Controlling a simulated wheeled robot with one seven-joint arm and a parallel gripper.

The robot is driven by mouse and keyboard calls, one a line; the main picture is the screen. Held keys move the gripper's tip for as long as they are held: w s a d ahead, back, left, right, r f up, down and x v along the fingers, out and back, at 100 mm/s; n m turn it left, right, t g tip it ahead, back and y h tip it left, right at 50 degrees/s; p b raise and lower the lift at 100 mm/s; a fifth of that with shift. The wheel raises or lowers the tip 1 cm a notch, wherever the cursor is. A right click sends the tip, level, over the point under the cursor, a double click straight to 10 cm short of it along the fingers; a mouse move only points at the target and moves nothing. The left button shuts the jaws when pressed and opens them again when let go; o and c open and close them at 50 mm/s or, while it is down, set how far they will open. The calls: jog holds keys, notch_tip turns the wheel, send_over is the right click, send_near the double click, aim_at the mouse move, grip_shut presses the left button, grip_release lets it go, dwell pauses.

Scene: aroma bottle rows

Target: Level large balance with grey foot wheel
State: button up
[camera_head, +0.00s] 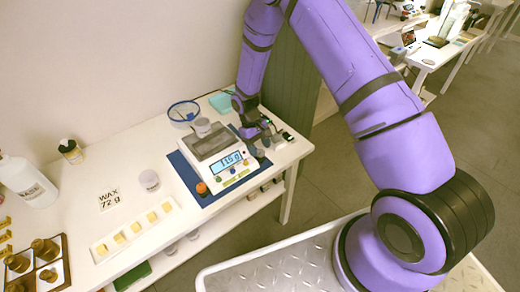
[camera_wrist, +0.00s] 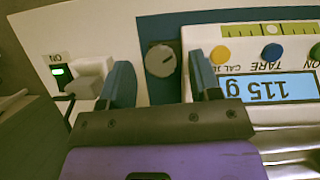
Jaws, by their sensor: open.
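The large balance (camera_head: 207,144) is a white scale on a dark blue mat, with a lit display reading 115 g. Its grey foot wheel (camera_wrist: 161,60), a round knob with a pale mark, shows in the wrist view beside the balance's front corner. My gripper (camera_wrist: 160,68) is open, with one blue finger on each side of the grey wheel; contact cannot be told. An orange foot wheel (camera_head: 202,188) is at the near corner.
A small cup (camera_head: 203,126) stands on the balance pan. A white block and green-lit ON switch (camera_wrist: 57,72) lie close beside one finger. A blue-rimmed dish (camera_head: 184,111), wax card (camera_head: 109,200) and tray of yellow pieces (camera_head: 134,229) share the table.

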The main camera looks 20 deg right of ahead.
jog(key=v, duration=0.9)
jog(key=shift+r, duration=0.2)
jog(key=shift+w+r, duration=0.1)
jog(key=s+d+r+m+t, duration=0.1)
jog(key=s+d+r, duration=0.15)
jog(key=r, duration=0.65)
jog(key=s+d+r+t+y, duration=0.1)
jog(key=s+r+t, duration=0.15)
jog(key=r, duration=0.65)
jog(key=s+d+r+m+t, duration=0.1)
jog(key=s+r, duration=0.3)
jog(key=r, duration=0.6)
jog(key=s+d+r+t, duration=0.1)
jog(key=s+r, duration=0.3)
jog(key=s, duration=0.4)
jog(key=s+d+r+m+t, duration=0.1)
jog(key=s+r, duration=0.3)
jog(key=s, duration=0.4)
jog(key=s+d+r+m+t, duration=0.1)
jog(key=s+d+r+t, duration=0.1)
jog(key=s, duration=0.6)
jog(key=shift+s+r+t+y, duration=0.4)
jog(key=shift+r+t, duration=0.15)
jog(key=shift+r, duration=0.4)
jog(key=shift+w+d, duration=0.1)
jog(key=shift+d, duration=0.05)
jog(key=shift+c, duration=0.2)
